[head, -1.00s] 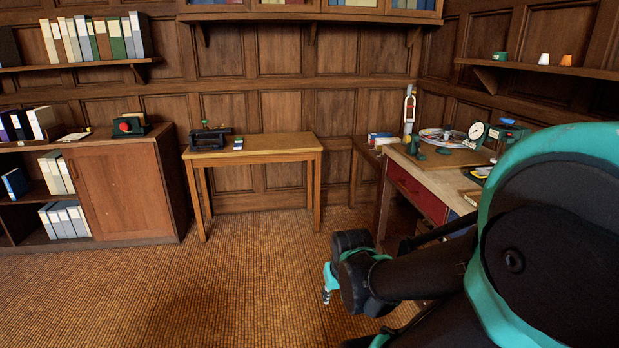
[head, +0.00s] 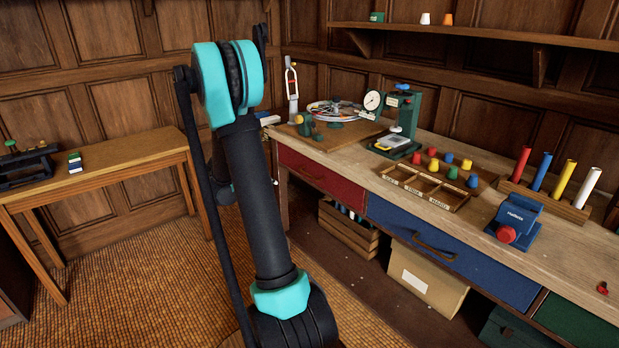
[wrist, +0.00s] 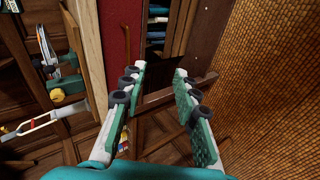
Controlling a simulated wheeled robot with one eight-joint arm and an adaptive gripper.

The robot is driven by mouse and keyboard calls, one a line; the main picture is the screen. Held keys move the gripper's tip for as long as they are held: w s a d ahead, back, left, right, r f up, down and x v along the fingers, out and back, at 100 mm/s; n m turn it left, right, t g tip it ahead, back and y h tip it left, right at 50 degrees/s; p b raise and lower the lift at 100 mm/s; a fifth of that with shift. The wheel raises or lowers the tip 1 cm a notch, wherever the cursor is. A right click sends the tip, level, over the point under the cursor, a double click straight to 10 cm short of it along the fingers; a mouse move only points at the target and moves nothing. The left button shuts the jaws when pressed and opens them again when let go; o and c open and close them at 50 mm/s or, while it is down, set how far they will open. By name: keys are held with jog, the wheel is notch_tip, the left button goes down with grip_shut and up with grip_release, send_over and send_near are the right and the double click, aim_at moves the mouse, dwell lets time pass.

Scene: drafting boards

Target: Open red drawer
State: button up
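The red drawer (head: 322,181) is at the left end of the long wooden workbench (head: 480,205) and looks shut. Its red front (wrist: 116,38) also shows as an upright strip at the top of the wrist view. My gripper (wrist: 159,76) is open, with nothing between its two green padded fingers. The left finger lies close to the red front in the wrist picture; I see no clear contact.
A blue drawer (head: 442,252) is to the right of the red one. A wooden crate (head: 348,226) and a cardboard box (head: 428,280) stand under the bench. A small table (head: 110,165) is at the left. Open carpet (wrist: 270,80) lies at the right in the wrist view.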

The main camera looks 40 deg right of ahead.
aim_at(310, 176)
jog(key=w+d+f+g+h, duration=0.1)
jog(key=w+d+f+h, duration=0.4)
jog(key=w+d, duration=0.35)
jog(key=x, duration=1.8)
jog(key=shift+s+r, duration=0.1)
jog(key=shift+s, duration=0.15)
jog(key=shift+g, duration=0.3)
grip_shut()
